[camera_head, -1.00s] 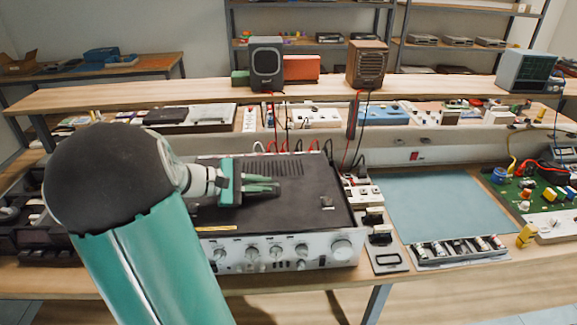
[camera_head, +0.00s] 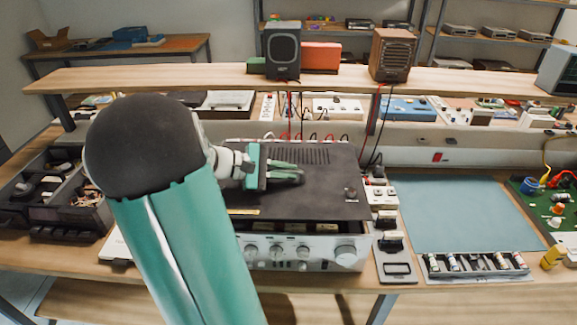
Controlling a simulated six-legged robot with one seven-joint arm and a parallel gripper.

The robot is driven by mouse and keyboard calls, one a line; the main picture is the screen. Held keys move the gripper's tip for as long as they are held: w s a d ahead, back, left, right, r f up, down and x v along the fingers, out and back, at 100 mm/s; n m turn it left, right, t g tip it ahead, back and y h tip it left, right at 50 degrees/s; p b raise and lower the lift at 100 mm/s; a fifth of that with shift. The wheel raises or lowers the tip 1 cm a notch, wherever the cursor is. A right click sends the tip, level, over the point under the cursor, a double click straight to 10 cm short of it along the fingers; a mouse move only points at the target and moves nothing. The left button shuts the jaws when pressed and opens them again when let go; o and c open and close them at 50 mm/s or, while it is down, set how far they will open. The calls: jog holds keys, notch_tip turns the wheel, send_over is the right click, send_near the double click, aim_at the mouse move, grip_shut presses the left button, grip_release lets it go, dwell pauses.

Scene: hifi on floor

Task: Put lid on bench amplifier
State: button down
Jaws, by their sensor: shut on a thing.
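The lid (camera_head: 325,203) is a flat black panel with vent slots at the back and a small knob near its right front. The bench amplifier (camera_head: 318,255) has a silver front with several knobs and stands on the bench below the lid. A dark gap shows between the lid's front edge and the amplifier's front, so the lid looks raised above it. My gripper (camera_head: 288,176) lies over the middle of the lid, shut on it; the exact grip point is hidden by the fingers. My arm hides the left part of both.
A blue-green mat (camera_head: 455,215) lies to the right, with a tray of small parts (camera_head: 475,264) in front. A dark parts bin (camera_head: 55,195) stands left. A shelf (camera_head: 215,80) with two speakers runs behind. Cables rise behind the amplifier.

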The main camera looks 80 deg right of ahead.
aim_at(234, 188)
jog(key=shift+d+f, duration=0.15)
jog(key=shift+f, duration=2.15)
jog(key=shift+w+f, duration=0.1)
jog(key=shift+f, duration=0.55)
dwell(0.4)
jog(key=c, duration=1.4)
grip_release()
jog(key=v, duration=1.3)
jog(key=shift+w+r, duration=0.1)
jog(key=shift+w, duration=0.25)
jog(key=shift+a, duration=0.2)
